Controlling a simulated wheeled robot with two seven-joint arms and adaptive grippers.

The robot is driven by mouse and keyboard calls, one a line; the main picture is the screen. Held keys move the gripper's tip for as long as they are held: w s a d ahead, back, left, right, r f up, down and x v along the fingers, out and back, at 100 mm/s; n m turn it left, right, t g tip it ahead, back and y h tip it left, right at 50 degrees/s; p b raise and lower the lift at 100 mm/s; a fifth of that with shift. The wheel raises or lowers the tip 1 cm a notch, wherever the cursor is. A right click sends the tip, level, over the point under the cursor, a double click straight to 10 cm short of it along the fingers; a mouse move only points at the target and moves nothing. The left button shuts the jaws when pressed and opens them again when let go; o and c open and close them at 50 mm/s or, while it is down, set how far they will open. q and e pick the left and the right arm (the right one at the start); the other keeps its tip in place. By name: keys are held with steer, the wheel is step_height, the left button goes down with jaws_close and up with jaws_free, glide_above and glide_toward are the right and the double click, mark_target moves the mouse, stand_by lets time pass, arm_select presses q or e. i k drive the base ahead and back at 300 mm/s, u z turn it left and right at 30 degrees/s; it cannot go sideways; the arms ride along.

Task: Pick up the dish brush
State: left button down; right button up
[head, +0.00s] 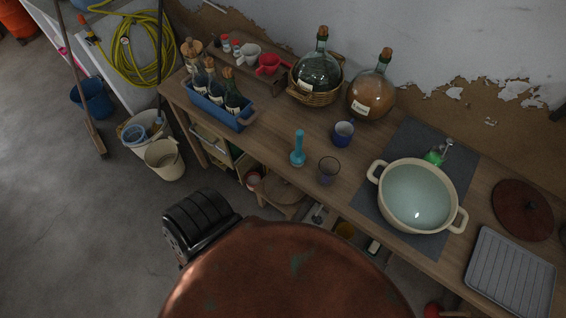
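A teal object that looks like the dish brush (298,148) stands upright on the wooden workbench (270,135), near its front edge. Its slim handle points up and its wider round end rests on the bench top. It is fully visible, with nothing touching it. Neither my left nor my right gripper is in view.
A clear glass (328,171) and a blue mug (343,133) stand just right of the brush. A blue crate of bottles (217,113) is to its left. Demijohns (371,95) stand behind. A large two-handled basin (417,196) is further right. Bench between crate and brush is clear.

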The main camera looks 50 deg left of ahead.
mark_target(297, 157)
steer(key=k, duration=0.15)
steer(key=u, duration=1.2)
steer(key=i, duration=0.45)
steer(key=u, duration=0.3)
